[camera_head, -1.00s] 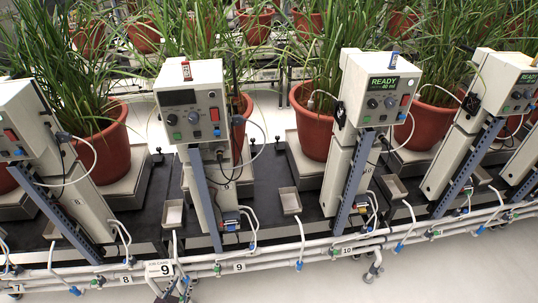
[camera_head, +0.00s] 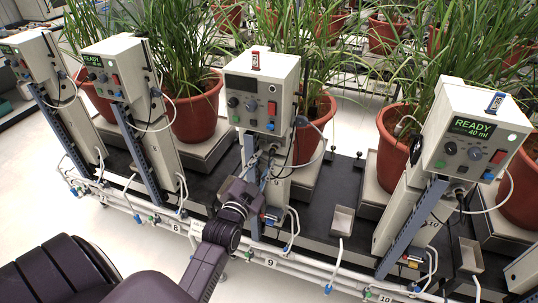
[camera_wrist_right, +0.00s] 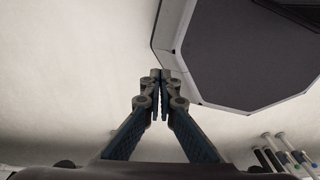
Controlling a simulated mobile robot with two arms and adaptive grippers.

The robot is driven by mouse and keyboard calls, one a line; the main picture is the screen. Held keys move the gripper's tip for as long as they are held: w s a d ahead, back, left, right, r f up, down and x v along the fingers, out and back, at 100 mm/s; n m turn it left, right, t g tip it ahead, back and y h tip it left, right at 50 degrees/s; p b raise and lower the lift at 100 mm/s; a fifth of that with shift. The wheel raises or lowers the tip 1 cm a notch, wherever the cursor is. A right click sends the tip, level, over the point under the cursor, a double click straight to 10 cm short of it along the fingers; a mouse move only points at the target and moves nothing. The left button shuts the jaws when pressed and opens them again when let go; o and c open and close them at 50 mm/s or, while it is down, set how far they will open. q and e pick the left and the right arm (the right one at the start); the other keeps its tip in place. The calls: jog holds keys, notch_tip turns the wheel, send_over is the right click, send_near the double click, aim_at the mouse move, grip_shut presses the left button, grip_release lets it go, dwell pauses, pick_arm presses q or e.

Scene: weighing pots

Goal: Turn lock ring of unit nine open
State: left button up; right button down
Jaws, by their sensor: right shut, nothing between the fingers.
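Unit nine (camera_head: 262,97) is a pale control box on a post in the middle of the head view. Its display is dark and a red tag sits on top; the post bears a 9. I cannot make out its lock ring; cables and my left arm crowd the area below the box. My left gripper (camera_head: 259,163) reaches up from below to just under the box, at the cables. Its fingers are small and partly hidden, so I cannot tell whether they are open or touch anything. My right gripper (camera_wrist_right: 160,76) is shut and empty in the right wrist view, with its fingertips together.
Unit ten (camera_head: 474,132) stands to the right with a lit READY display. Two more lit units stand to the left. White pipes (camera_head: 325,279) run along the front of the dark bench. Potted plants stand behind. The pale floor at the left is clear.

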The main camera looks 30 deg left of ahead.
pick_arm(q)
jog(key=shift+x, duration=1.5)
pick_arm(e)
jog(key=shift+w+d+r, duration=0.1)
jog(key=shift+d+r, duration=0.05)
jog(key=shift+d, duration=0.35)
jog(key=shift+w+d+r, duration=0.1)
jog(key=shift+d, duration=0.4)
pick_arm(q)
jog(key=shift+d, duration=0.1)
